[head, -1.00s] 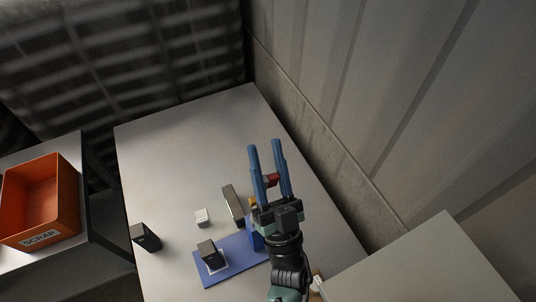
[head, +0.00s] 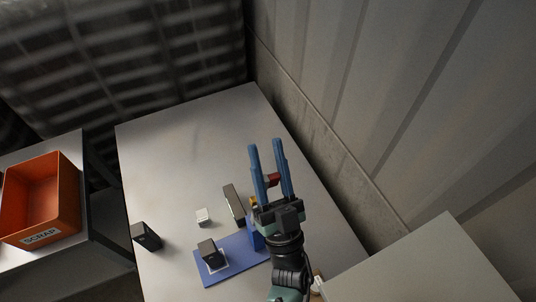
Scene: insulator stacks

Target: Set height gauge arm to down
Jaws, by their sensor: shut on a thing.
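The height gauge seems to be the blue base plate (head: 236,268) with a blue upright (head: 255,236) at its right end, partly hidden behind my arm. A small yellow part (head: 253,202) shows just above the upright. My gripper (head: 266,145), with two long blue fingers, reaches over the table past the upright. A red piece (head: 273,181) lies between the fingers, and the gripper is shut on it. It looks like the tip of the gauge's arm, but its link to the upright is hidden. I cannot tell the arm's exact angle.
A dark block (head: 209,252) stands on a white-edged square on the plate. A small white block (head: 203,217), a long grey-brown bar (head: 234,205) and another dark block (head: 146,236) are on the table. An orange SCRAP bin (head: 42,200) stands left. A wall (head: 330,155) bounds the right.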

